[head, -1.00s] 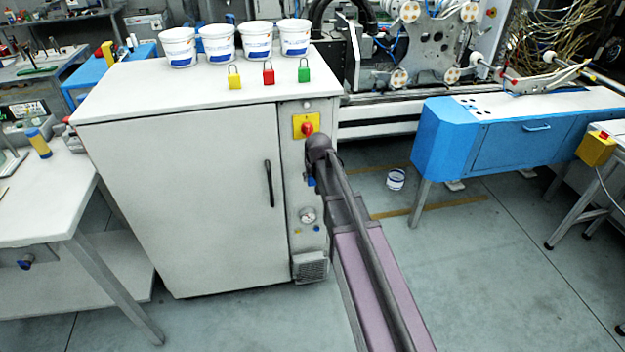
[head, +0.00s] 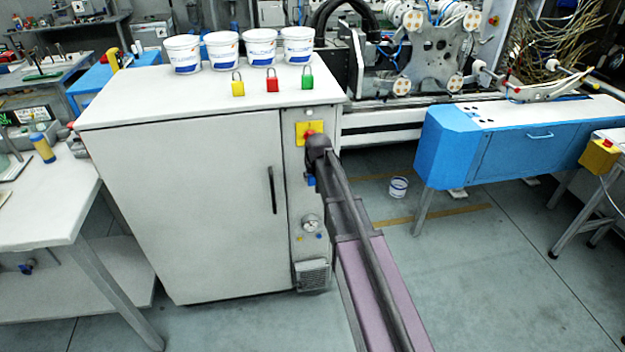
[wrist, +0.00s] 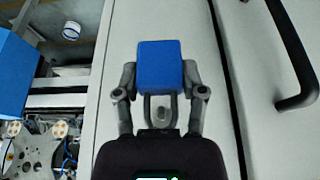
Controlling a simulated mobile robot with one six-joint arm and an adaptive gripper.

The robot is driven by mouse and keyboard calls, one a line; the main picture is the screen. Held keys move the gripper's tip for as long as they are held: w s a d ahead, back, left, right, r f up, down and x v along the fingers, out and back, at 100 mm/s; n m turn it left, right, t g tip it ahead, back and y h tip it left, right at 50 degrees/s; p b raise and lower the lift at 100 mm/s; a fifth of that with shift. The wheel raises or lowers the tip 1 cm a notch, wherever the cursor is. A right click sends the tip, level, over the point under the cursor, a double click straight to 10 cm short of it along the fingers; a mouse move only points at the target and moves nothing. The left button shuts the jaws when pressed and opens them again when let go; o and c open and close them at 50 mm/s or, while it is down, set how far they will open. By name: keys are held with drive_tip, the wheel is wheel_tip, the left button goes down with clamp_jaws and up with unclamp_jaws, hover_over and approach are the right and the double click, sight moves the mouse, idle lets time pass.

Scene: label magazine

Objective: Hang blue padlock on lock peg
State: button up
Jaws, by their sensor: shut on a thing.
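The blue padlock (wrist: 158,60) is between the fingertips of my gripper (wrist: 159,78) in the wrist view. Its body points away from the palm, and its grey shackle lies between the fingers. A sliver of the blue padlock (head: 310,181) shows beside my arm in the head view, in front of the cabinet's control strip. My arm's end hides most of the gripper there. The lock peg cannot be made out; the strip below the red switch knob (head: 309,134) on its yellow plate (head: 301,128) is partly covered by my arm. Whether the shackle touches anything cannot be told.
The white cabinet (head: 190,210) has a black door handle (head: 271,190) and a gauge (head: 310,223). A yellow padlock (head: 238,88), a red padlock (head: 272,85) and a green padlock (head: 307,83) stand on top with several white tubs. A blue bench (head: 505,150) stands right.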

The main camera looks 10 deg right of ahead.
drive_tip(key=shift+w, duration=0.4)
drive_tip(key=shift+w+f+b, duration=0.5)
drive_tip(key=shift+w, duration=0.1)
idle(0.3)
drive_tip(key=o, duration=1.3)
drive_tip(key=s+r+g+p, duration=0.2)
drive_tip(key=s, duration=1.3)
drive_tip(key=s+r+g+p, duration=0.2)
drive_tip(key=s+p, duration=0.1)
drive_tip(key=s, duration=1.3)
drive_tip(key=shift+a+g, duration=0.2)
drive_tip(key=shift+g, duration=0.1)
